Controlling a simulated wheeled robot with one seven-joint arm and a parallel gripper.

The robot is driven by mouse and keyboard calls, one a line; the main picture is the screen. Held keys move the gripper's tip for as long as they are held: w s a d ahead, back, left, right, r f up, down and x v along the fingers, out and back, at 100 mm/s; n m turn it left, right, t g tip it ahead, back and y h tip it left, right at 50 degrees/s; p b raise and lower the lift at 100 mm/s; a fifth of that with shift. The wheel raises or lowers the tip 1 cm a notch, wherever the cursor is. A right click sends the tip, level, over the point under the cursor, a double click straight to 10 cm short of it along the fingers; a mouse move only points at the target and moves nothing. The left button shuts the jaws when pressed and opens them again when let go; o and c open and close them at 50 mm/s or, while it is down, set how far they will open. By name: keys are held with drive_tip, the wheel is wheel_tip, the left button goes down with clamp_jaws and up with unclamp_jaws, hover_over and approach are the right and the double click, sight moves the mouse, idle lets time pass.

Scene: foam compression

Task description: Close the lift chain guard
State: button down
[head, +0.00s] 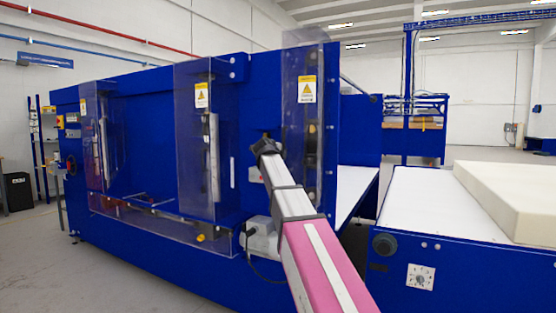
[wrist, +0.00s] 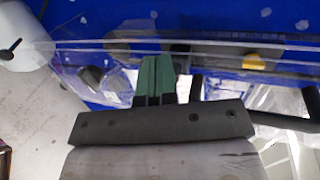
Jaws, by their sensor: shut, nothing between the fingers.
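Clear guard panels with yellow warning labels stand on the blue machine. The right one (head: 303,62) is tall and stands close to my arm, with chain-like dark parts behind it. The middle one (head: 190,105) and left one (head: 88,130) stand further along the front. I cannot tell which is the lift chain guard, or how far any is open. My gripper, its green fingers together in the wrist view (wrist: 157,76), is shut and empty. A clear panel edge (wrist: 110,45) crosses at the fingertips; contact is unclear. In the head view the fingertips are hidden by my arm.
A grey motor housing (head: 262,236) with a cable sits low beside my arm. A white-topped conveyor (head: 425,205) carrying a cream foam block (head: 510,190) stands at right. A low clear cover (head: 150,222) runs along the machine's base. Open floor lies at left.

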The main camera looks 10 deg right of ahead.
drive_tip(key=shift+w, duration=0.1)
drive_tip(key=shift+w+d, duration=0.4)
drive_tip(key=shift+w, duration=0.4)
